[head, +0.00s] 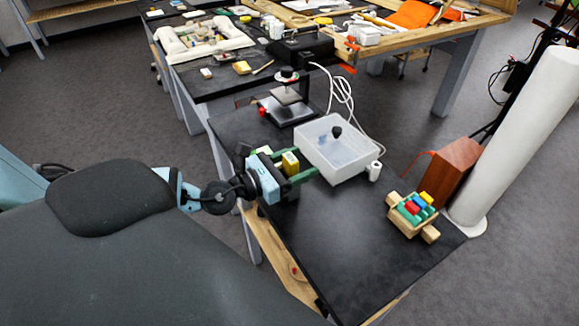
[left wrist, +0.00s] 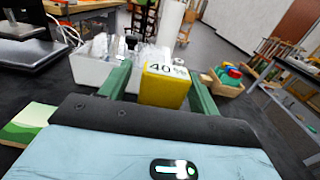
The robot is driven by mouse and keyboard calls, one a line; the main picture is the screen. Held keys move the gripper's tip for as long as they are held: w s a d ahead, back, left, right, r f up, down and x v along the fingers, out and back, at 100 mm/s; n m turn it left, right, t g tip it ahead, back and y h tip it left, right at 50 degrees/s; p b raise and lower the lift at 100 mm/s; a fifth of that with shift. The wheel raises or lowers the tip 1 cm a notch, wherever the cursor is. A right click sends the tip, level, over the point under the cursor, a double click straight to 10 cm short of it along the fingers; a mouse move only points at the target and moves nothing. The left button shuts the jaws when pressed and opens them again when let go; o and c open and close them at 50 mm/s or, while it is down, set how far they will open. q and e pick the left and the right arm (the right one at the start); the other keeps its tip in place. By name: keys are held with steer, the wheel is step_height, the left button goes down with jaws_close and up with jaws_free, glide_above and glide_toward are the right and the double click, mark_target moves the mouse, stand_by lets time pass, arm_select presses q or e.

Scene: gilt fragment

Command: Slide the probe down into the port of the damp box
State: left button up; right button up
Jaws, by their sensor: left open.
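The damp box appears to be the translucent white bin (head: 318,158) on the black table; it also shows in the left wrist view (left wrist: 88,70). A dark knob-like piece (head: 336,131) shows at the bin; I cannot tell whether it is the probe or the port. A small white cylinder (head: 375,171) stands beside the bin's right corner. My left gripper (head: 303,172) is open at the bin's near left side. A yellow block marked 40 (left wrist: 164,83) shows between its green fingers (left wrist: 163,88), not gripped. My right gripper is out of view.
A wooden tray of coloured blocks (head: 410,212) stands right of the bin. White cable loops (head: 343,92) lie behind the bin, near a small stand (head: 287,103). A brown box (head: 447,168) and a white column (head: 515,140) are at right. The front tabletop (head: 335,245) is clear.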

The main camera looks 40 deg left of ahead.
arm_select(q)
steer(key=shift+c, duration=0.4)
steer(key=c, duration=1)
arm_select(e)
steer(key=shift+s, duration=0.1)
arm_select(q)
steer(key=shift+r, duration=0.1)
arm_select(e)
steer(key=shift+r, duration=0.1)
